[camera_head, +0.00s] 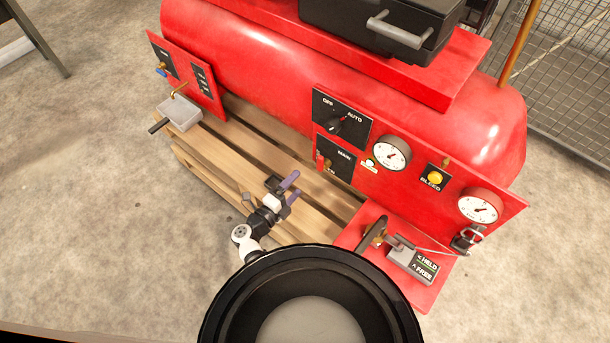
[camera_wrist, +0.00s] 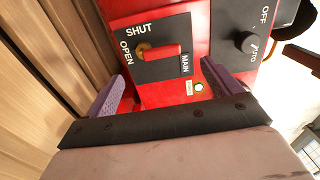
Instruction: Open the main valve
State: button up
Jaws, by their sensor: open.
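The main valve is a small red lever (camera_wrist: 165,51) on a brass stem, set on a black plate (camera_wrist: 160,72) marked MAIN, SHUT and OPEN. In the wrist view the lever extends right from the stem, lengthwise between the fingers; which mark it stands at I cannot tell. The plate also shows in the head view (camera_head: 338,160), low on the red panel. My gripper (camera_head: 287,189) is to the left of the plate, above the pallet. Its purple fingers are apart and empty, and in the wrist view the gripper (camera_wrist: 165,90) faces the plate.
An OFF/AUTO knob (camera_head: 335,126) sits just above the valve plate. A gauge (camera_head: 391,153), a yellow BLEED button (camera_head: 435,178) and a second gauge (camera_head: 480,206) are to the right. The pallet (camera_head: 215,155) lies beneath the tank.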

jog(key=v, duration=0.4)
jog(key=shift+s, duration=0.1)
dwell(0.4)
